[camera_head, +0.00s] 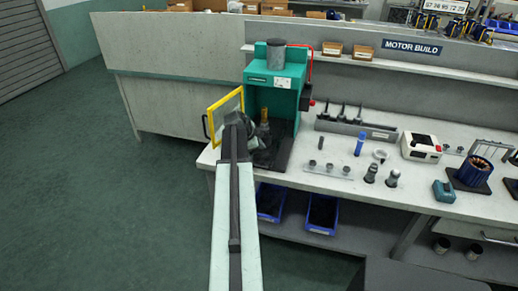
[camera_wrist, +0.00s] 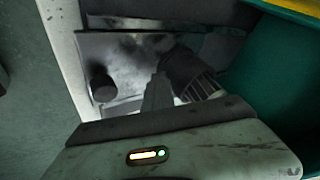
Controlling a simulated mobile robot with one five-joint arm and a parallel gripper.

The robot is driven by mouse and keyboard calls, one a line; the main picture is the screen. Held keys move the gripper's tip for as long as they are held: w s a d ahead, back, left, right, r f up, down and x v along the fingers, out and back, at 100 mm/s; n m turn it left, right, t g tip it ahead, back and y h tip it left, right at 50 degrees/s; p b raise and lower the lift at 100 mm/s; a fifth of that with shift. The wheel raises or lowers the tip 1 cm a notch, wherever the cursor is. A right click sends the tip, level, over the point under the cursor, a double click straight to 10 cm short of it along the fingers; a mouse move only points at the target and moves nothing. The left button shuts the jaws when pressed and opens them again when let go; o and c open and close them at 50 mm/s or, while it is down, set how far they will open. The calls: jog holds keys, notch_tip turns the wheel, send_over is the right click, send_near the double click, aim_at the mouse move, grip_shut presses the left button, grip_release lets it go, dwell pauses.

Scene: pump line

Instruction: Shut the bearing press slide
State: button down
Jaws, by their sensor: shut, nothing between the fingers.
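The teal bearing press (camera_head: 275,65) stands at the left end of the bench, with a grey cylinder on top. A yellow-framed clear panel (camera_head: 211,122) with a dark handle sticks out at its left side; I cannot tell whether this panel is the slide. The press has a dark base (camera_head: 272,158). My gripper (camera_head: 238,121) is at the press's front left, overlapping the panel's edge, shut and empty. In the wrist view my gripper (camera_wrist: 160,85) points at a grey plate (camera_wrist: 120,50) with a dark round knob (camera_wrist: 103,86). Contact cannot be told.
The bench top (camera_head: 335,195) carries a row of small parts, a blue cylinder (camera_head: 359,144), a white box (camera_head: 421,147) and a motor stator (camera_head: 473,172) to the right. Blue bins (camera_head: 321,213) sit on the shelf below. The floor (camera_head: 70,190) at left is clear.

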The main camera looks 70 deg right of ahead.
jog(key=d, duration=1.2)
jog(key=w+d, duration=0.1)
jog(key=d, duration=0.4)
jog(key=shift+d, duration=0.4)
jog(key=shift+d+r, duration=0.1)
jog(key=shift+d, duration=0.1)
jog(key=shift+d+r, duration=0.1)
jog(key=shift+r+p, duration=0.2)
jog(key=shift+p, duration=0.1)
notch_tip(320, 180, up, 3)
jog(key=p, duration=0.3)
jog(key=shift+s+a+r+p, duration=0.15)
jog(key=shift+a+p, duration=0.1)
jog(key=shift+a, duration=0.15)
jog(key=shift+s+a+r+p, duration=0.1)
jog(key=shift+a+r+p, duration=0.1)
jog(key=shift+a, duration=0.2)
jog(key=s+a, duration=0.1)
jog(key=a, duration=0.3)
jog(key=s+a, duration=0.1)
jog(key=a, duration=0.4)
jog(key=s+a, duration=0.2)
jog(key=a, duration=0.3)
jog(key=shift+a+r+p, duration=0.2)
jog(key=shift+r+p, duration=0.05)
jog(key=shift+p, duration=0.1)
